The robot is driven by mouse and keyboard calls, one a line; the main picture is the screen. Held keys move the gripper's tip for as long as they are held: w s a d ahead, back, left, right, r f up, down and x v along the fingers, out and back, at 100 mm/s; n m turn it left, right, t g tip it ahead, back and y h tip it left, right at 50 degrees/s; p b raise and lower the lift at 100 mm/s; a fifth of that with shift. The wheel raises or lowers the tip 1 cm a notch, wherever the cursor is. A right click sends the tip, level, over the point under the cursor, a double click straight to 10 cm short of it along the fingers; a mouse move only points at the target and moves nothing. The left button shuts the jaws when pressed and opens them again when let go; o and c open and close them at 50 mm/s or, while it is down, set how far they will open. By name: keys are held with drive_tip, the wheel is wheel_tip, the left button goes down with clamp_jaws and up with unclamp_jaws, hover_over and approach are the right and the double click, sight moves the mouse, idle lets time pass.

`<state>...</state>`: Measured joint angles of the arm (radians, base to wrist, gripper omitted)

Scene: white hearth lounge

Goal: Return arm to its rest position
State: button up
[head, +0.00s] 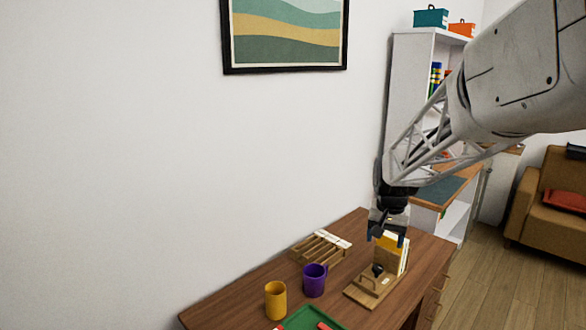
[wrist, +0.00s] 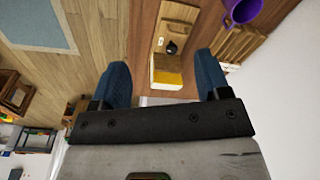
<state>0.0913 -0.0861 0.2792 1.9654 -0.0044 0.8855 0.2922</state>
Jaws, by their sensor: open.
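My gripper (head: 386,236) is above the wooden table (head: 236,302), over a wooden stand (head: 362,292) with yellow-and-white books or cards upright in it (head: 393,252). In the wrist view my gripper's two blue fingers (wrist: 162,80) are spread apart, with the yellow block's edge (wrist: 168,78) showing between and beyond them. I cannot tell whether the fingers touch it. Nothing is seen clamped in them. A small black object (head: 378,269) sits on the stand.
A purple mug (head: 314,281), a yellow mug (head: 275,301), a green tray (head: 308,318) and a slotted wooden rack (head: 320,247) stand on the table. A white wall is behind. A white shelf (head: 405,82) and a brown sofa (head: 550,215) are at the right.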

drive_tip(key=s+a+r+n, duration=0.1)
drive_tip(key=s+a, duration=0.1)
drive_tip(key=s, duration=0.9)
drive_tip(key=s+a+r+n+t, duration=0.1)
drive_tip(key=s, duration=1.1)
drive_tip(key=s+a+r+n, duration=0.1)
drive_tip(key=s+a+n, duration=0.1)
drive_tip(key=s, duration=1)
drive_tip(key=shift+a+r, duration=0.3)
drive_tip(key=shift+r, duration=0.1)
